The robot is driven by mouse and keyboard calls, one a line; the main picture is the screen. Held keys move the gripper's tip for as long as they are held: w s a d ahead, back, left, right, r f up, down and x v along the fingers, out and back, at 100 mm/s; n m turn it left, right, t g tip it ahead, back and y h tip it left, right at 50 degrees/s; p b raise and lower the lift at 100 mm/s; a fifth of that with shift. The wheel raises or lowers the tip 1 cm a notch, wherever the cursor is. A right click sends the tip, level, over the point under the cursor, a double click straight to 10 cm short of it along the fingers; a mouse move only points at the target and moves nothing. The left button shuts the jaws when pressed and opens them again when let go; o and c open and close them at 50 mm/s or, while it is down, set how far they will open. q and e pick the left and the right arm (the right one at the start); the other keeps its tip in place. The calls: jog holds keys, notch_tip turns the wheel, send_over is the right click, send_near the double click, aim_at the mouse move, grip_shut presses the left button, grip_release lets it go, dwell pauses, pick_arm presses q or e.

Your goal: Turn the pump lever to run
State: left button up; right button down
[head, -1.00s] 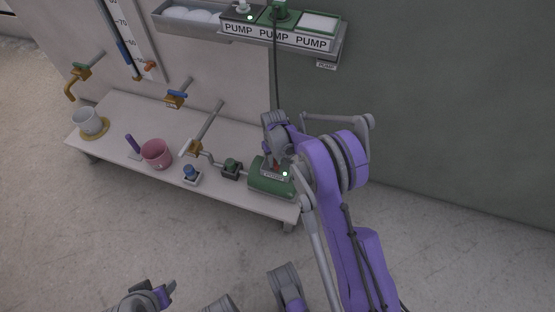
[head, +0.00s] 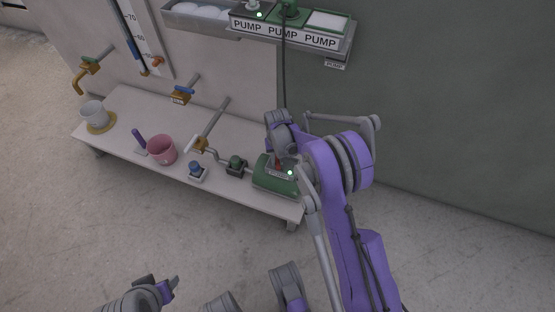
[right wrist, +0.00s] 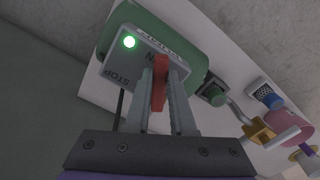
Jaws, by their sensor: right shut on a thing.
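The green pump (head: 270,184) sits at the right end of the low table. Its grey switch plate (right wrist: 122,72) reads STOP at one end, and a green lamp (right wrist: 129,42) on it is lit. The red lever (right wrist: 159,80) stands on the plate between the fingers of my right gripper (right wrist: 163,88), which is shut on it. The lever and fingers point toward the end away from STOP; that end's lettering is partly covered. My left gripper (head: 170,287) is at the bottom left of the head view, away from the table; its jaw opening is unclear.
Taps stick out of the wall behind. A shelf labelled PUMP (head: 284,33) hangs above. The floor in front is clear.

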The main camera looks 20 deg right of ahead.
aim_at(277, 162)
jog(key=c, duration=0.8)
grip_release()
jog(key=shift+o, duration=0.2)
jog(key=shift+r, duration=0.15)
notch_tip(277, 162, up, 11)
jog(key=p, duration=0.2)
jog(key=shift+f+p, duration=0.2)
jog(key=shift+p, duration=0.15)
